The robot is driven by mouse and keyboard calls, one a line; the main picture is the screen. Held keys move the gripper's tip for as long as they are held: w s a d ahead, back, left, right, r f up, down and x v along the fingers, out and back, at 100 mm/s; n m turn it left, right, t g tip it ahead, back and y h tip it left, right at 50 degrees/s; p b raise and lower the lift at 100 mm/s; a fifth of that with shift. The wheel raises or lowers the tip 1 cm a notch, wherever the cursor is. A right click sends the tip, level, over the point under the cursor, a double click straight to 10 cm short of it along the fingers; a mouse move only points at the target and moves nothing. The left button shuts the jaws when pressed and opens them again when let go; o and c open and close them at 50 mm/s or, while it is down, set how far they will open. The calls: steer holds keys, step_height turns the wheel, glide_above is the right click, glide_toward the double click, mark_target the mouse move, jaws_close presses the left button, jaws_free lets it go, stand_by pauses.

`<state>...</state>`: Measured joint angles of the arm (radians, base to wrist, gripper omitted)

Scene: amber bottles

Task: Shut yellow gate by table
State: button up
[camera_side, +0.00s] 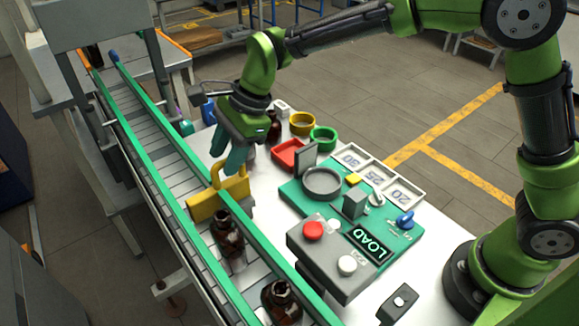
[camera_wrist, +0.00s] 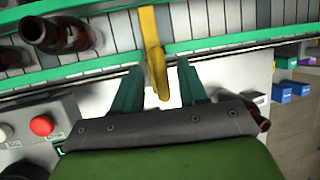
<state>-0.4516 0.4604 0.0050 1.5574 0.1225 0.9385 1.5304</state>
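The yellow gate (camera_side: 205,207) stands upright at the green-railed conveyor (camera_side: 150,135), by the white table. Its panel reaches over the belt, and its raised handle part is near the table-side rail. In the wrist view the gate (camera_wrist: 153,50) shows as a narrow yellow bar crossing the near green rail. My gripper (camera_side: 227,163) is just above and behind the gate's handle in the side view. In the wrist view my gripper (camera_wrist: 160,68) has its two teal fingers apart, one on each side of the bar's near end, with gaps showing. Whether they touch the gate is unclear.
Amber bottles (camera_side: 227,240) and (camera_side: 282,302) are on the conveyor on the near side of the gate. On the table (camera_side: 262,225) are a green panel (camera_side: 315,207), a grey button box (camera_side: 325,265), a red tray (camera_side: 287,153) and yellow and green rings.

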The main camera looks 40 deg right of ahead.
steer(key=v, duration=1.7)
steer(key=shift+d+f, duration=0.1)
steer(key=s+d+f+n+t+h, duration=0.1)
steer(key=s+d+f+n+t, duration=0.1)
steer(key=s+d+n, duration=0.4)
steer(key=s+d+f+n+t+h, duration=0.1)
steer(key=s+d+f+n+t, duration=0.2)
steer(key=s+d, duration=0.8)
steer(key=d+f+n, duration=0.1)
steer(key=f+n, duration=0.1)
steer(key=n, duration=0.2)
steer(key=shift+s+n, duration=0.3)
steer(key=shift+s, duration=0.05)
